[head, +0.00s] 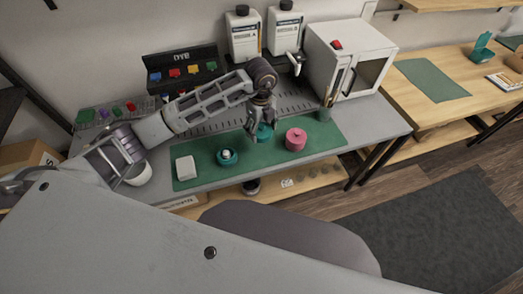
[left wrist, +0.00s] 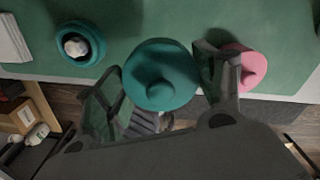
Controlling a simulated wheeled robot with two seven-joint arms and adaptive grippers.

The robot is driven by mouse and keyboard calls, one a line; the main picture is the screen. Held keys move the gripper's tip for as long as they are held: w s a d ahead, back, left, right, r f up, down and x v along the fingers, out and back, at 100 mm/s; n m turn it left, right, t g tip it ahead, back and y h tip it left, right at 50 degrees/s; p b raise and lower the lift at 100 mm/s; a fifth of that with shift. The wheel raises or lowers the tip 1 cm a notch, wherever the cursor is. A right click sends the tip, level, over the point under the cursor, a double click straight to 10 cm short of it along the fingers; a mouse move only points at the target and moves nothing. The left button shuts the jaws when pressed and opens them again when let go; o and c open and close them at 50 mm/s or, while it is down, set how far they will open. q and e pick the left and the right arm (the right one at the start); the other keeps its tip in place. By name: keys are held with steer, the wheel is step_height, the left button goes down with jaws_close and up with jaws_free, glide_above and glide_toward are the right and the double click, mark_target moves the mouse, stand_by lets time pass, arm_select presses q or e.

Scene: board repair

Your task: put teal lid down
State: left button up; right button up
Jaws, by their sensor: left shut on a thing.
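The teal lid (left wrist: 160,78) is round with a knob and sits between the two fingers of my left gripper (left wrist: 165,95) in the left wrist view. In the head view the left gripper (head: 262,122) is over the green mat (head: 185,182), shut on the lid (head: 264,132). I cannot tell whether the lid touches the mat. An open teal pot (head: 227,157) with a pale round thing inside stands to the left of the lid; it also shows in the left wrist view (left wrist: 80,45). My right gripper is not in view.
A pink lidded pot (head: 296,139) stands on the mat close to the right of my left gripper. A white block (head: 186,168) lies at the mat's left end. White bottles (head: 243,34) and a white box-shaped oven (head: 348,58) stand behind. Bare mat lies between the pots and the front edge.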

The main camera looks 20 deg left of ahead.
arm_select(q)
steer(key=shift+f, duration=0.35)
step_height(320, 180, down, 5)
steer(key=shift+f, duration=0.3)
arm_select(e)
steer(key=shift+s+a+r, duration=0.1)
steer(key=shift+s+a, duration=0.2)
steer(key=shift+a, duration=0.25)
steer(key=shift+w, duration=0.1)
